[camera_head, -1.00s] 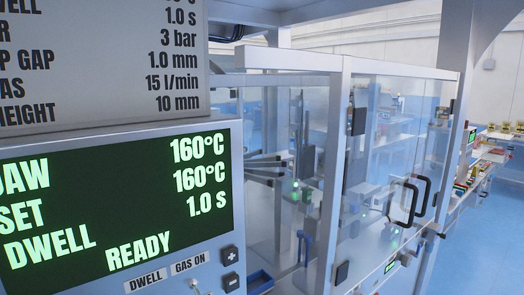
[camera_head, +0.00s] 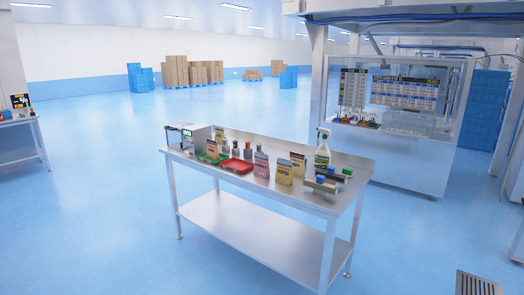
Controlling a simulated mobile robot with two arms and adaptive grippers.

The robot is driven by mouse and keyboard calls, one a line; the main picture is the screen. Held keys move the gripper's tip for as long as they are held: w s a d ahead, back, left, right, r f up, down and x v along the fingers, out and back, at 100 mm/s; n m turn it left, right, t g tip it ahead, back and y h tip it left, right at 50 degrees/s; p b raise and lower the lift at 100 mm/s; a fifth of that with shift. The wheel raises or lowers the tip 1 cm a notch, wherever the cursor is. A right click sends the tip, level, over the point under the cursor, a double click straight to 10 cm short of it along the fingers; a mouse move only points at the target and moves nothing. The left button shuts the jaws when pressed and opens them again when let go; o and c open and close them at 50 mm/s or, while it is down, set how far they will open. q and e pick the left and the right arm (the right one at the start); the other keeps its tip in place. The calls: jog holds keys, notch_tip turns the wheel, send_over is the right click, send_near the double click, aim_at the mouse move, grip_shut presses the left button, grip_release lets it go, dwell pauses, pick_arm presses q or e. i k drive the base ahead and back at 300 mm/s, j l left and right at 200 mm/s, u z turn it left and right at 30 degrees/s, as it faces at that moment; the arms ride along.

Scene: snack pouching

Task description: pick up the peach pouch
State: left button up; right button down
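I cannot make out a peach pouch for certain. A steel table (camera_head: 235,199) stands in the middle of the view with small items on it. Among them are a yellowish packet (camera_head: 284,173), a tan packet behind it (camera_head: 298,164) and a pinkish upright item (camera_head: 261,165). They are too small to identify surely. Neither of my grippers is in view.
The table also bears a red tray (camera_head: 236,166), a spray bottle (camera_head: 322,152) and a boxy device with a display (camera_head: 196,138). A glazed machine enclosure (camera_head: 400,165) stands behind right. Boxes (camera_head: 190,73) are stacked far back. Blue floor around the table is clear.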

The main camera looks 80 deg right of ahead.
aim_at(212, 153)
jog(key=z, duration=2.35)
jog(key=i+j+u, duration=0.35)
jog(key=i+j, duration=0.15)
jog(key=i, duration=0.25)
jog(key=i+j+u, duration=0.35)
jog(key=i, duration=0.4)
jog(key=i+u, duration=0.35)
jog(key=i, duration=0.45)
